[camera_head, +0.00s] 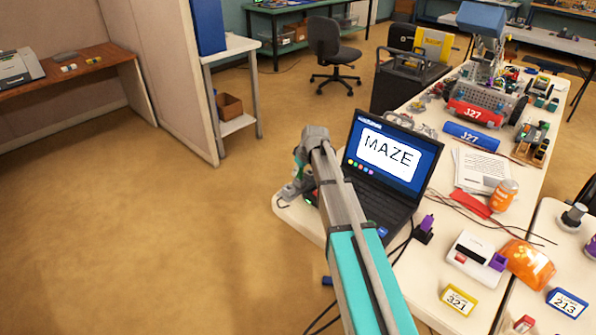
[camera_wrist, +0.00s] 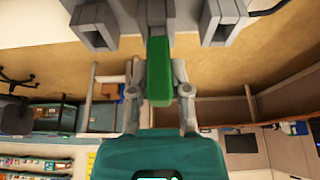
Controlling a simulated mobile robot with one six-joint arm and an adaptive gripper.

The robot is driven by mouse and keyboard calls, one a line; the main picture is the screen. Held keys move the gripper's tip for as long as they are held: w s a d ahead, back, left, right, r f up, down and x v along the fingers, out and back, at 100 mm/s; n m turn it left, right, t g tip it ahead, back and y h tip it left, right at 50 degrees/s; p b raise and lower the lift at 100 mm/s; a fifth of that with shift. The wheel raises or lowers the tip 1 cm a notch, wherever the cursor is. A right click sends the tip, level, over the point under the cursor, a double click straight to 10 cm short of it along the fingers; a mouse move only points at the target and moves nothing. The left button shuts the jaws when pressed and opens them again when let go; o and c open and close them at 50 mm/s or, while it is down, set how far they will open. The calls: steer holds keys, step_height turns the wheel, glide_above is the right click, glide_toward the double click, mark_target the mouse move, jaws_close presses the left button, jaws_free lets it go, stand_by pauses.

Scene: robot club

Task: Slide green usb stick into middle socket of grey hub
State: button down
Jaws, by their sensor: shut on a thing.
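The green USB stick (camera_wrist: 158,72) is between the two fingers of my gripper (camera_wrist: 158,80) in the wrist view, and the gripper is shut on it. The grey hub (camera_wrist: 125,17) spans the top of that view, with a left socket (camera_wrist: 93,28) and a right socket (camera_wrist: 222,22) showing dark openings. The stick lies in line with the hub's middle, between these sockets. A grey piece meets its far end; I cannot tell whether this is the plug or the middle socket, nor how deep it sits.
My arm reaches over the near left corner of the white table (camera_head: 410,285), beside the open laptop (camera_head: 385,160). A purple-topped item (camera_head: 425,228), a white box (camera_head: 472,258) and a yellow 321 tag (camera_head: 458,299) lie right. The floor left is clear.

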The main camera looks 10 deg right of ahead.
steer(key=shift+f, duration=0.2)
stand_by(0.4)
steer(key=c, duration=0.5)
jaws_free()
steer(key=o, duration=0.4)
steer(key=shift+r, duration=0.1)
steer(key=shift+r+p, duration=3.35)
steer(key=shift+r, duration=0.05)
steer(key=shift+s, duration=0.1)
